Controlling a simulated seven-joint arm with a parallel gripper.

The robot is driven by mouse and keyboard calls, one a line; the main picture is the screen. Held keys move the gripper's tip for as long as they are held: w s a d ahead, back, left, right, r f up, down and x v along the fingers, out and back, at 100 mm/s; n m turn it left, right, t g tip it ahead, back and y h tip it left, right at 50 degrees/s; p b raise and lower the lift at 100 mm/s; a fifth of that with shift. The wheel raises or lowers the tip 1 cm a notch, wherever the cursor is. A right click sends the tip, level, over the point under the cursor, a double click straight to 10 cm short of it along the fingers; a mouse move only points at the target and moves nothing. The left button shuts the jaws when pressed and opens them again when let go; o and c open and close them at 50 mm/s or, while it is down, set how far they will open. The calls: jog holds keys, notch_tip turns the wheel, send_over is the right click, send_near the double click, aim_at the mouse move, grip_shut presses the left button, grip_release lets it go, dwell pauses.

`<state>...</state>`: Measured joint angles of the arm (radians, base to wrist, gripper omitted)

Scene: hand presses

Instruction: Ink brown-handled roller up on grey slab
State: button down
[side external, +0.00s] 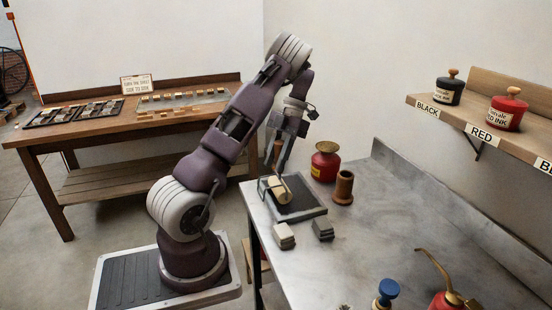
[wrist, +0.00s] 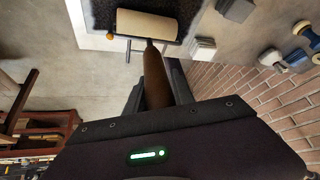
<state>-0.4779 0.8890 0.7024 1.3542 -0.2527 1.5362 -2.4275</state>
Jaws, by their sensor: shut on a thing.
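The brown-handled roller has a cream cylinder (side external: 281,190) in a metal frame. The grey slab (side external: 305,216) lies on the metal table with a dark, speckled patch on top. My gripper (side external: 284,166) is above the slab's left part, shut on the roller's handle. In the wrist view the brown handle (wrist: 155,80) runs up from between the jaws to the cylinder (wrist: 147,24). The cylinder is over or on the slab's dark area (wrist: 197,14), near one edge; I cannot tell whether it touches. Its visible surface looks pale, without dark ink.
A red can with a brass top (side external: 326,162) and a brown pot (side external: 343,187) stand behind the slab. A pale block (side external: 284,236) and a dark grey block (side external: 323,230) sit in front. A blue-knobbed item (side external: 387,291) and red oil can (side external: 447,299) are nearer. Table space right is clear.

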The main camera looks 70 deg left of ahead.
aim_at(277, 144)
jog(key=shift+w, duration=3.5)
jog(key=shift+s+f, duration=0.1)
jog(key=shift+s, duration=3.45)
jog(key=shift+r, duration=2.55)
jog(key=shift+w, duration=0.1)
